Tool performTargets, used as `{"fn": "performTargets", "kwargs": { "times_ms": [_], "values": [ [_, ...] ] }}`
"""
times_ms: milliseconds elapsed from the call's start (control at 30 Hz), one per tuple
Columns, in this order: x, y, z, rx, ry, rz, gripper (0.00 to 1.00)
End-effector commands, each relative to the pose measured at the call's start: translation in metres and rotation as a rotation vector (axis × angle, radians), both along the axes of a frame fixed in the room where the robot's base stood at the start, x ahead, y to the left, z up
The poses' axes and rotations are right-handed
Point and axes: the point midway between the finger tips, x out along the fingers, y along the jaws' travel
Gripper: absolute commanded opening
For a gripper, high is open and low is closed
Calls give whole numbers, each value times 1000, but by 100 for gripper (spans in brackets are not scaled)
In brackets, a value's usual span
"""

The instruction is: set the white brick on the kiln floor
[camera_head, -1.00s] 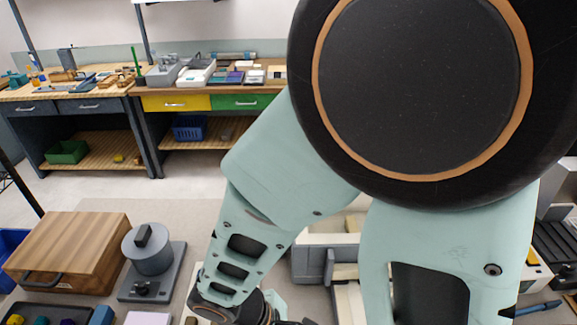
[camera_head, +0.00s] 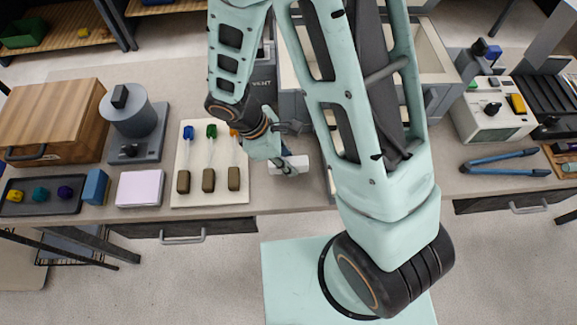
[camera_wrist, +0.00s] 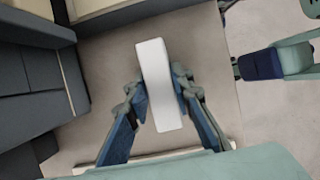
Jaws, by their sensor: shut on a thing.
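The white brick (camera_head: 301,160) is a small pale block held by my gripper (camera_head: 287,165) over the workbench, in front of the kiln (camera_head: 290,106). In the wrist view, the brick (camera_wrist: 160,88) stands out between the two fingers of my gripper (camera_wrist: 159,92), which are closed on its long sides. The kiln is a grey housing with cream lining; its dark grey side and cream edge show at the left of the wrist view (camera_wrist: 35,75). My arm hides much of the kiln in the head view, and I cannot make out its floor clearly.
A cream board (camera_head: 213,190) with several dark-handled rods lies left of my gripper. Further left are a pink-white pad (camera_head: 140,188), a grey device (camera_head: 130,118) and a wooden box (camera_head: 55,122). Blue tongs (camera_head: 505,162) and a control box (camera_head: 493,118) are at right.

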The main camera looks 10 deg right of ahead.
Motion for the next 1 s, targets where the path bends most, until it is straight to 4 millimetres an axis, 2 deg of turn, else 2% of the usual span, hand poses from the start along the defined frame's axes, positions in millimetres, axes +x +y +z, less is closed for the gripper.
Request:
{"fn": "performTargets", "kwargs": {
  "times_ms": [33, 100, 567, 600, 700, 1000],
  "values": [
    [0, 0, -13, -1, 0, 0, 0],
    [0, 0, -19, 0, 0, 0, 0],
    [0, 0, -24, 0, 0, -1, 0],
    [0, 0, -22, 0, 0, 0, 26],
    [-1, 0, -22, 0, 0, 0, 36],
    [-1, 0, -22, 0, 0, 0, 39]
  ]
}}
